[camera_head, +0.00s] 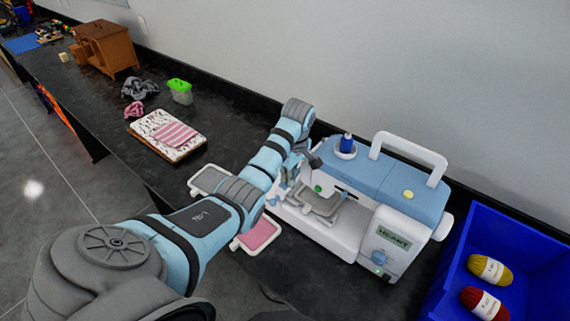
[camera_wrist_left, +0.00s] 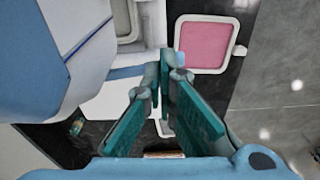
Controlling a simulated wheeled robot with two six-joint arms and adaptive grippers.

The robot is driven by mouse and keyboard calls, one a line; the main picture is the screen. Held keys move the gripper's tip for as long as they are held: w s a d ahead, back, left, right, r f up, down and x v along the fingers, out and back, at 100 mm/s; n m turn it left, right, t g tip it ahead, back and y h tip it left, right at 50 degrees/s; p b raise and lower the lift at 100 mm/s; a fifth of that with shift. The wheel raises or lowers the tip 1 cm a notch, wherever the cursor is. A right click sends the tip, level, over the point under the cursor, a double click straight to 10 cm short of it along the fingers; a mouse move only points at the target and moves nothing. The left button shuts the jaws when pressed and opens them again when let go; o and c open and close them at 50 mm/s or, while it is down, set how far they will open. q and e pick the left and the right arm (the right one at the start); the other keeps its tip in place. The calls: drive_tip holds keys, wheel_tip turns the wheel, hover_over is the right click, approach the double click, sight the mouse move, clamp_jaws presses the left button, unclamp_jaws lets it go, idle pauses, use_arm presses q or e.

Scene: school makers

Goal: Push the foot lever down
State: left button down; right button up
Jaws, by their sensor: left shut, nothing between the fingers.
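The white and light-blue sewing machine (camera_head: 395,185) stands on the dark bench. My left gripper (camera_head: 291,180) reaches down beside its left, needle end, close to the machine head. In the left wrist view the teal fingers of this gripper (camera_wrist_left: 166,62) are shut with nothing between them. The machine's body (camera_wrist_left: 60,60) fills the left of that view. A small pale-blue part (camera_wrist_left: 178,60) shows right at the fingertips; I cannot tell whether it is the foot lever or whether the fingers touch it. The lever is not clear in the head view. My right gripper is not in view.
A white-rimmed pink tray (camera_head: 258,234) lies by the machine's left end, with a grey tray (camera_head: 209,180) behind it. A blue bin (camera_head: 478,222) with yarn stands at the right. Folded cloth (camera_head: 160,140) and a green-lidded container (camera_head: 180,92) are further left.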

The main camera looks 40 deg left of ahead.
use_arm(q)
drive_tip(key=shift+s+d+r, duration=0.1)
drive_tip(key=shift+d+r, duration=0.15)
drive_tip(key=shift+d, duration=0.3)
drive_tip(key=shift+d+r, duration=0.2)
drive_tip(key=shift+d, duration=0.35)
